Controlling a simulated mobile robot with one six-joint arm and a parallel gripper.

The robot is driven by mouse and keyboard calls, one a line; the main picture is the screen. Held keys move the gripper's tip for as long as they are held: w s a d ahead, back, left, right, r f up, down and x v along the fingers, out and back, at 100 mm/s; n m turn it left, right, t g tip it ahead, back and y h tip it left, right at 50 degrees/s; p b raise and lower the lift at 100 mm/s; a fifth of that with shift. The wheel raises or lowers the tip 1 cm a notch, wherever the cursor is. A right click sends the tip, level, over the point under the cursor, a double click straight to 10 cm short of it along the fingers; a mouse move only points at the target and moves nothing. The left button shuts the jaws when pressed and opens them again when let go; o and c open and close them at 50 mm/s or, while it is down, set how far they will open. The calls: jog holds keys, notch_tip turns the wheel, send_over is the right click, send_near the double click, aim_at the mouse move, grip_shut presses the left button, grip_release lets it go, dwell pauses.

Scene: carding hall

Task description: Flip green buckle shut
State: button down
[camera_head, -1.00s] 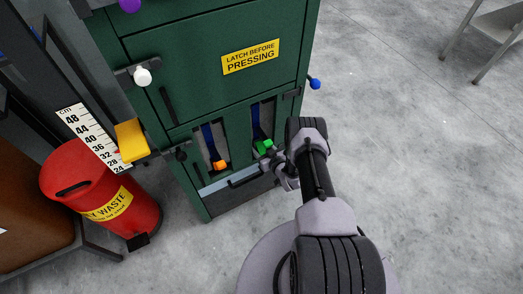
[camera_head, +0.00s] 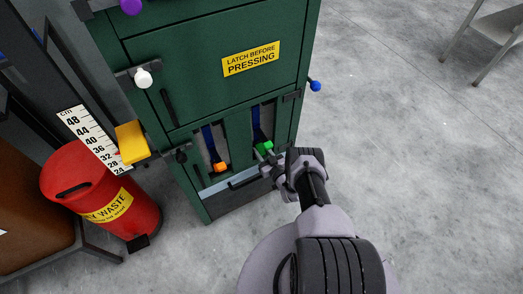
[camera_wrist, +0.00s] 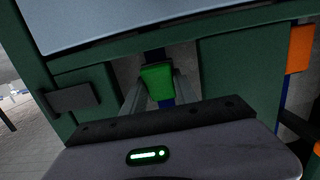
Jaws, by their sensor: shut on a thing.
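The green buckle (camera_head: 265,146) is at the lower end of a blue strap (camera_head: 257,122), in the right slot of the green cabinet (camera_head: 200,75). My gripper (camera_head: 263,154) reaches it from the lower right. In the wrist view the green buckle (camera_wrist: 157,80) lies between the two grey fingers of my gripper (camera_wrist: 158,88), which are shut on it. The fingers and wrist hide part of the buckle and what lies under it.
An orange buckle (camera_head: 221,167) hangs in the left slot; it also shows at the right of the wrist view (camera_wrist: 300,48). A yellow block (camera_head: 131,142) and red bin (camera_head: 100,195) stand left. A blue-knobbed lever (camera_head: 315,86) juts out right.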

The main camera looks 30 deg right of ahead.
jog(key=c, duration=1)
grip_release()
jog(key=shift+o, duration=0.2)
jog(key=shift+s, duration=0.1)
jog(key=s+r+p, duration=0.2)
jog(key=s+p, duration=0.1)
jog(key=s, duration=1.4)
jog(key=shift+d, duration=0.3)
